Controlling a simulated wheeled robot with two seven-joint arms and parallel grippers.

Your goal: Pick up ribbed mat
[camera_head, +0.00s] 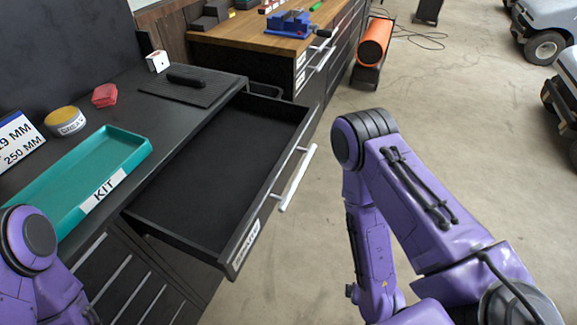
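A dark flat mat (206,96) lies on the black worktop, toward its back edge near the wooden bench. Ribs on it cannot be made out at this size. A black elongated object (187,80) lies on top of it. An open drawer (262,203) stands out below the worktop; its dark floor looks empty, and I cannot tell whether a liner covers it. My purple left arm shows at the lower left and my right arm at the right, but neither gripper is in view. Both arms are apart from the mat.
A teal KIT tray (143,153), a yellow-lidded tin (65,119), a red item (105,95), a white block (157,61) and a sign (18,140) stand on the worktop. The drawer juts into the floor space. A blue vise (290,23) sits on the wooden bench.

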